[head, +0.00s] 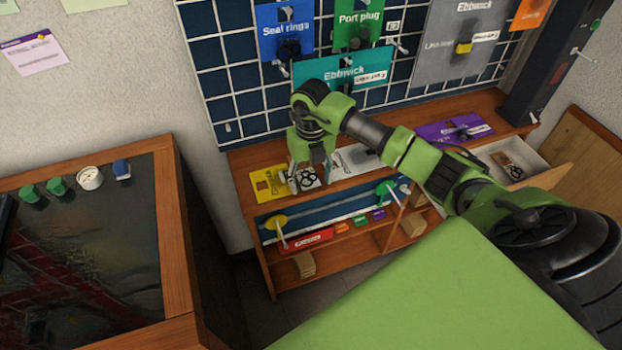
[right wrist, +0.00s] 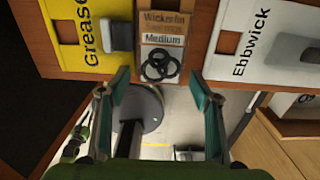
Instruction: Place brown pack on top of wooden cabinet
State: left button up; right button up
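A brown pack (right wrist: 162,42) with a "Medium" label and dark rings lies on the top of the wooden cabinet (head: 240,162), near its front edge. In the head view the pack (head: 307,180) is partly hidden by my right gripper (head: 312,172). In the right wrist view my right gripper (right wrist: 160,95) is open, its two fingertips apart. The pack shows beyond and between the fingertips, and I see no finger closed on it. My left gripper is not in view.
A yellow card (head: 269,183) and a white Ebbwick card (head: 355,158) flank the pack. An open drawer (head: 540,172) at the right holds another pack (head: 508,163). A pegboard (head: 240,75) stands behind. A dark-topped table (head: 90,240) is at the left.

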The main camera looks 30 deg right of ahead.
jog(key=shift+r, duration=0.1)
notch_tip(320, 180, up, 8)
jog(key=shift+f+b, duration=0.15)
jog(key=shift+b, duration=0.15)
dwell(0.3)
dwell(0.3)
